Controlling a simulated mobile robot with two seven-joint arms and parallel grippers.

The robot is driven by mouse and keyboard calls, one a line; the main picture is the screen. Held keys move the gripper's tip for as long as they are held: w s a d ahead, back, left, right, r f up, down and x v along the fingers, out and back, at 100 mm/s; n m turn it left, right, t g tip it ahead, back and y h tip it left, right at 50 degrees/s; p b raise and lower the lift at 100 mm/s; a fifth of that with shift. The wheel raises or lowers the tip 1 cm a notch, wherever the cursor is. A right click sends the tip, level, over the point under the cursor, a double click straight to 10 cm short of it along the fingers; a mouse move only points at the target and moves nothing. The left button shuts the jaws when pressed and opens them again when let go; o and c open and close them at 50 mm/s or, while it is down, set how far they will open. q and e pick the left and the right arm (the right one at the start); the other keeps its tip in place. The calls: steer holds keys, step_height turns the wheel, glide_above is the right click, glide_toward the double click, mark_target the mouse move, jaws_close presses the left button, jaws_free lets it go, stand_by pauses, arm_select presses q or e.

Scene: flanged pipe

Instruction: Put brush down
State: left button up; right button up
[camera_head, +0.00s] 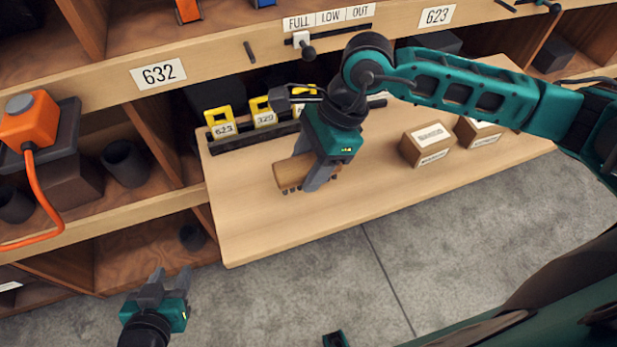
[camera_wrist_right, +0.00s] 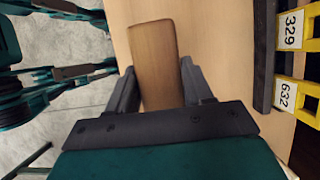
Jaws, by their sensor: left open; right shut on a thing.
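The brush (camera_head: 292,173) has a brown wooden block with dark bristle tufts along its lower edge. It is at the wooden table's surface, left of the middle; I cannot tell whether the bristles touch the wood. My right gripper (camera_head: 317,178) is shut on the brush from above. In the right wrist view the brush (camera_wrist_right: 155,60) lies between the two dark fingers of the right gripper (camera_wrist_right: 160,90). My left gripper (camera_head: 164,282) is open and empty, low at the left in front of the table, over the grey floor.
The wooden table (camera_head: 245,240) has free room in front and to the right. A dark rack (camera_head: 255,131) with yellow numbered tags stands behind the brush. Two cardboard boxes (camera_head: 427,143) (camera_head: 477,131) sit at the right. An orange device (camera_head: 30,120) is on the left shelf.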

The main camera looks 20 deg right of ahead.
glide_above(308, 194)
step_height(308, 194, down, 5)
steer(key=shift+r, duration=0.2)
steer(key=shift+f, duration=0.35)
steer(key=shift+f+b, duration=0.2)
steer(key=shift+b, duration=0.1)
steer(key=o, duration=1.2)
steer(key=shift+d+r, duration=0.1)
steer(key=shift+c, duration=0.2)
steer(key=shift+r, duration=0.15)
